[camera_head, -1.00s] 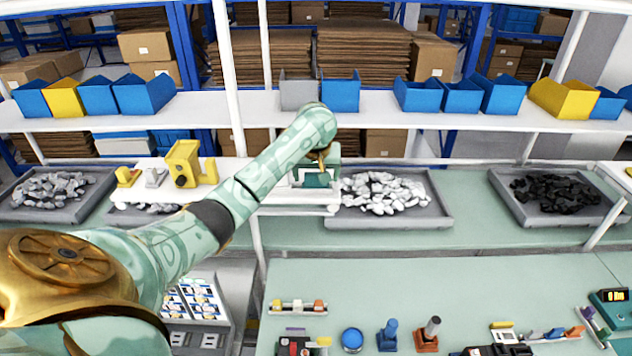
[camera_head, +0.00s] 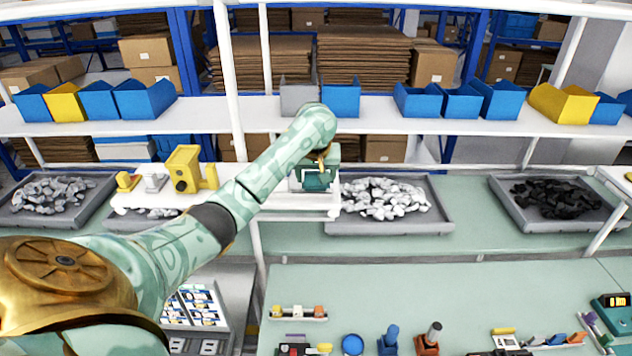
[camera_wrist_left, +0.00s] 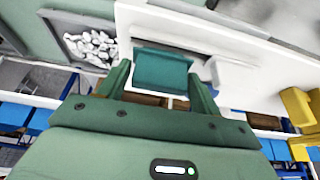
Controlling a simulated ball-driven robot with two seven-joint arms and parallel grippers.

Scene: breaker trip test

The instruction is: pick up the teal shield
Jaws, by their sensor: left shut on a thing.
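The teal shield (camera_wrist_left: 163,70) is a small block-like piece between the two fingers of my left gripper (camera_wrist_left: 158,78) in the left wrist view. The fingers are shut on its two sides. In the head view the shield (camera_head: 314,181) shows as a dark teal patch under the end of my left arm, at the right end of a small white shelf (camera_head: 275,200). The wrist partly hides it there. I cannot tell whether it still touches the shelf. My right gripper is not in view.
A yellow fixture (camera_head: 184,169) and small yellow and grey pieces stand on the shelf's left part. A grey tray of light pieces (camera_head: 385,198) lies just right. Blue bins (camera_head: 341,96) line the upper shelf. The green bench below holds several small parts.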

